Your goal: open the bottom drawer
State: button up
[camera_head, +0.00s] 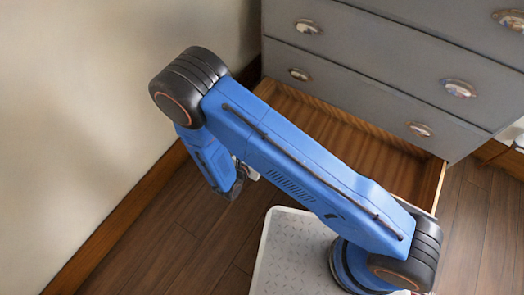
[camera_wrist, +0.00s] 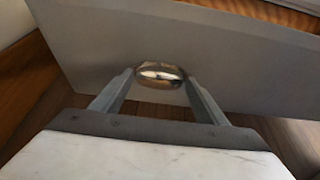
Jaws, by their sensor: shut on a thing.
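The bottom drawer (camera_head: 343,139) of the grey dresser is pulled out in the head view. Its wooden inside shows and looks empty where I can see it. My blue arm covers its front and handle in that view. In the wrist view, the grey drawer front (camera_wrist: 110,45) lies across the picture with a shiny metal cup handle (camera_wrist: 160,75). My gripper (camera_wrist: 163,78) is shut on this handle, one finger at each side of it. The gripper's tips are hidden behind my arm in the head view.
Closed grey drawers with metal handles (camera_head: 459,88) sit above the open one. A beige wall (camera_head: 80,110) with a wooden baseboard stands at the left. Bare wooden floor (camera_head: 190,225) lies left of my base and at the right (camera_head: 485,225).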

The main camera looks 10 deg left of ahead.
jog(key=o, duration=1.3)
jog(key=shift+s, duration=0.1)
jog(key=v, duration=1.7)
jog(key=shift+a+r, duration=0.1)
